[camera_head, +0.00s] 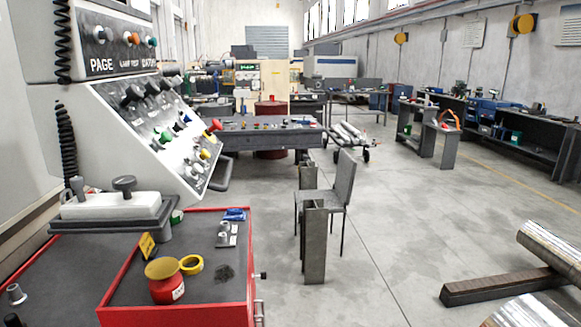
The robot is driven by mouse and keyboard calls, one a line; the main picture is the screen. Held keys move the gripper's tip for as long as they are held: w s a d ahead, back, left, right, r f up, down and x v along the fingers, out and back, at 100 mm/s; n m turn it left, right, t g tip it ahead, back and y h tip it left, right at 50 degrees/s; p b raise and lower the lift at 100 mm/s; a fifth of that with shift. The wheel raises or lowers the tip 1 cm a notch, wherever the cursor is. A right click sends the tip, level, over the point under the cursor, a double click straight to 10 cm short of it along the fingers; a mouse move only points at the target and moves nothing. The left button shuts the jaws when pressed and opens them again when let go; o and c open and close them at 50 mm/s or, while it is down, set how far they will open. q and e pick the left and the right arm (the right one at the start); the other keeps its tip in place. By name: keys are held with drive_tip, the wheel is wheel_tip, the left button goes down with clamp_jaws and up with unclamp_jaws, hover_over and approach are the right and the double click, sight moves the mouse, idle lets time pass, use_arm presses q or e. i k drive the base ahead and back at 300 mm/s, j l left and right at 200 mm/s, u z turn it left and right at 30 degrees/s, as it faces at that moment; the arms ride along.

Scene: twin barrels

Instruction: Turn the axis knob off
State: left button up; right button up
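A grey sloped control panel (168,150) stands at the left in the head view. Its slanted face holds several black, blue, green, white and yellow knobs and a red-yellow knob (212,127) at its right edge. Its upper box (105,62) carries three knobs, with labels that read like "PAGE", "LAMP TEST" and "DATUM". I cannot read an axis label, so I cannot tell which knob is the axis knob or how it is set. Neither of my grippers shows in this view.
A red cabinet (252,262) stands below the panel, with a red can (165,286), yellow tape (191,264) and small parts on top. A grey chair (344,182) stands mid-floor. Metal cylinders (545,248) and a beam (500,287) lie at lower right.

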sight(77, 183)
drive_tip(key=i+l+u, duration=0.1)
drive_tip(key=l, duration=0.25)
drive_tip(key=i+l+u, duration=0.1)
drive_tip(key=i+l, duration=0.15)
drive_tip(key=i+l+u, duration=0.1)
drive_tip(key=l, duration=0.35)
drive_tip(key=i+l+u, duration=0.15)
drive_tip(key=l, duration=0.2)
drive_tip(key=i+l+u, duration=0.1)
drive_tip(key=l, duration=0.3)
drive_tip(key=i+u, duration=0.1)
drive_tip(key=u, duration=1.05)
